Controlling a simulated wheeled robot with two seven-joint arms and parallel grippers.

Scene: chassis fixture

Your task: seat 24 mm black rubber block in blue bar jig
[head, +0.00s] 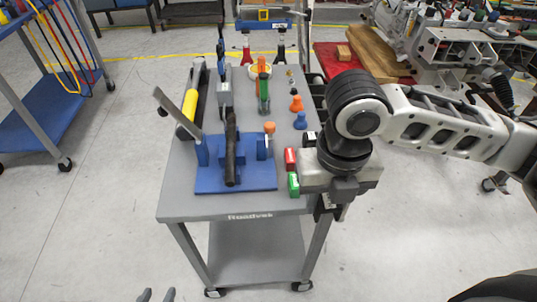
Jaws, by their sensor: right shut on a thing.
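The blue bar jig (258,184) sits at the near end of the grey cart top. It has a flat blue base, blue uprights, a black bar across its middle and a long grey lever tilted up to the left. My right gripper (322,202) is over the cart's near right edge, right of the jig and apart from it. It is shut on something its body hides. I cannot make out the black rubber block.
A red block (290,157) and a green block (293,183) are beside my right gripper. Orange and blue knobs (300,120), a yellow-gripped tool (190,104) and bottles crowd the cart top (185,208) further back. A machine bench is at right, a blue cart at left.

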